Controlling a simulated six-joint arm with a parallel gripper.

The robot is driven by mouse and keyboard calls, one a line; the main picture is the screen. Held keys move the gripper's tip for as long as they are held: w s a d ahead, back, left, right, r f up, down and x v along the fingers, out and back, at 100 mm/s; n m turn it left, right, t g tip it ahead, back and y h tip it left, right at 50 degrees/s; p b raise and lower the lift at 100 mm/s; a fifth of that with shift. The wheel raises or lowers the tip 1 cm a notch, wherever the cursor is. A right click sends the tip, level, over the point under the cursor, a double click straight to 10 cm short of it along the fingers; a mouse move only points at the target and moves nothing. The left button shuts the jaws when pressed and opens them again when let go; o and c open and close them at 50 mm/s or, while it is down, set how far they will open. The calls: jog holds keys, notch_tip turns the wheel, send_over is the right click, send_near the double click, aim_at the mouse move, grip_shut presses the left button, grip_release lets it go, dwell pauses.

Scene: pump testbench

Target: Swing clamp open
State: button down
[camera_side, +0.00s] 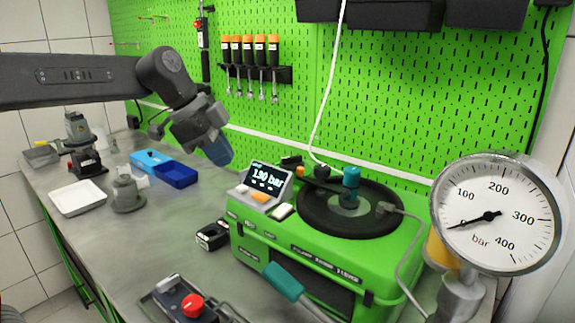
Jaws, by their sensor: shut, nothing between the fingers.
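The green pump testbench (318,252) stands on the grey bench, with a black round plate (383,222) on top. A dark clamp arm with a teal knob (351,178) reaches over the plate's middle; I cannot tell how tightly it sits. A teal lever handle (283,282) sticks out at the testbench's front. My gripper (217,152) is in the air to the left of the testbench, pointing down, with blue fingertips. It is shut and empty, apart from the clamp and the handle.
A display (266,178) reads 1.90 bar. A large pressure gauge (497,214) stands at the right. A white cable hangs to the testbench. Blue bins (165,168), a white tray (78,197) and a grey pump part (128,192) lie left. A red-button box (186,303) is in front.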

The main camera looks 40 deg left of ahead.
jog(key=w+a+m+h, duration=0.1)
jog(key=w+m, duration=0.2)
jog(key=w, duration=0.1)
jog(key=w+a+m, duration=0.1)
jog(key=w+m, duration=0.1)
jog(key=w, duration=0.3)
jog(key=w+a+m+h, duration=0.1)
jog(key=w+m, duration=0.2)
jog(key=w, duration=0.1)
jog(key=shift+w+a+r+m+h, duration=0.15)
jog(key=shift+w+a+m+h, duration=0.05)
jog(key=shift+m+h, duration=0.1)
send_near(300, 179)
jog(key=x, duration=0.5)
jog(key=shift+d, duration=0.1)
jog(key=shift+w+m+g, duration=0.2)
jog(key=shift+m+g, duration=0.1)
jog(key=shift+m, duration=0.3)
